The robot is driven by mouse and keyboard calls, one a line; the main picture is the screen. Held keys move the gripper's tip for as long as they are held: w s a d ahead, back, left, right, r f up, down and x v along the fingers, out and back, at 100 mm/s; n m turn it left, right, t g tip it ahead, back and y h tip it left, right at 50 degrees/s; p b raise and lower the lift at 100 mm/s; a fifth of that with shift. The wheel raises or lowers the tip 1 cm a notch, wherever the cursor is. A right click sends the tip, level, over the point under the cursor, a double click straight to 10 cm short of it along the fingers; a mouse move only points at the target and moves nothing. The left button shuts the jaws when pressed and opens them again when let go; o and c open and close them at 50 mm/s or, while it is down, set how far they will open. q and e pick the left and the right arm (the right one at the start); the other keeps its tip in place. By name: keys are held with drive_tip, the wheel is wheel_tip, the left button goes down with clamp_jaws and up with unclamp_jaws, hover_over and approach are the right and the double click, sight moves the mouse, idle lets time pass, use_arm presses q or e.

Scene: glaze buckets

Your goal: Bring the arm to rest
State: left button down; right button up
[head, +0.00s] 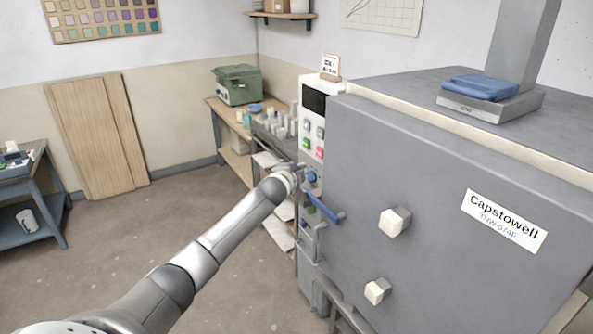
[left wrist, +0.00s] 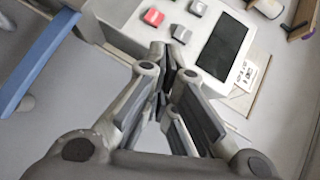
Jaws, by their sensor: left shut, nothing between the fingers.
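My left arm reaches in from the lower left in the head view. Its gripper (head: 297,172) is at the control panel side of a grey kiln (head: 440,180), close to the panel's lower buttons. In the left wrist view the gripper (left wrist: 165,62) is shut and empty, its fingertips together in front of the white control panel (left wrist: 130,20). I cannot tell whether the fingertips touch the panel. My right gripper does not show in either view.
A blue door handle (head: 325,207) sticks out just below the gripper; it also shows in the left wrist view (left wrist: 38,62). Two pale knobs stick out from the kiln front. A workbench (head: 232,125) stands behind, a blue table (head: 38,185) at far left. Floor between is clear.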

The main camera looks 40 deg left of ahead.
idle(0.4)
